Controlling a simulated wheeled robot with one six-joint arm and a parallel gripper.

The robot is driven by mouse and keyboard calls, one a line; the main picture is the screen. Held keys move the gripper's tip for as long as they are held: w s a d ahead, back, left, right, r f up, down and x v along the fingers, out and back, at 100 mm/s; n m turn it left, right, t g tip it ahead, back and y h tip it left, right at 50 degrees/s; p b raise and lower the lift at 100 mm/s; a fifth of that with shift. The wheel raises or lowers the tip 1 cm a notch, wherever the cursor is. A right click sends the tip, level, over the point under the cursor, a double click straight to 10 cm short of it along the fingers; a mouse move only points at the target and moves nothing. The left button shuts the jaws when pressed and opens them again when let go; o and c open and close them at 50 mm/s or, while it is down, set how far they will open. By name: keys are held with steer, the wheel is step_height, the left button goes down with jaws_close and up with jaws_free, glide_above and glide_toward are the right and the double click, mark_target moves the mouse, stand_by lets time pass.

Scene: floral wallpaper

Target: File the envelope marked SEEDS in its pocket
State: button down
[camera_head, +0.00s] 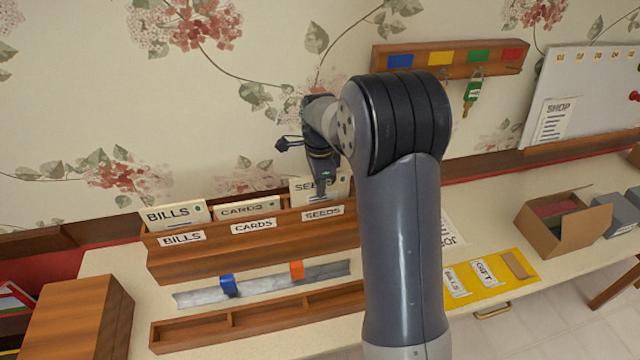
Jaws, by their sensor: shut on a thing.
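The envelope marked SEEDS (308,194) is cream-coloured and stands upright at the SEEDS pocket, behind the SEEDS label (323,212), at the right part of the wooden letter rack (200,262). Its lower part is hidden by the rack front. My gripper (324,188) points down onto its top and is shut on it; my arm covers part of the view to the right. The BILLS envelope (174,214) and the CARDS envelope (246,208) stand in the pockets labelled with their own names.
A grey strip with a blue clip (229,285) and an orange clip (297,270) lies before the rack, with a low wooden tray (190,335) nearer. A yellow mat (515,283), an open cardboard box (562,240) and a key rail (450,60) are at right.

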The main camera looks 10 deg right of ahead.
steer(key=c, duration=1.5)
jaws_free()
step_height(320, 180, up, 11)
steer(key=shift+f+b, duration=0.1)
steer(key=shift+b, duration=0.4)
step_height(320, 180, down, 10)
steer(key=shift+f+p, duration=0.2)
steer(key=shift+p, duration=0.3)
steer(key=shift+r+p, duration=0.95)
steer(key=shift+r, duration=0.4)
steer(key=shift+f, duration=0.1)
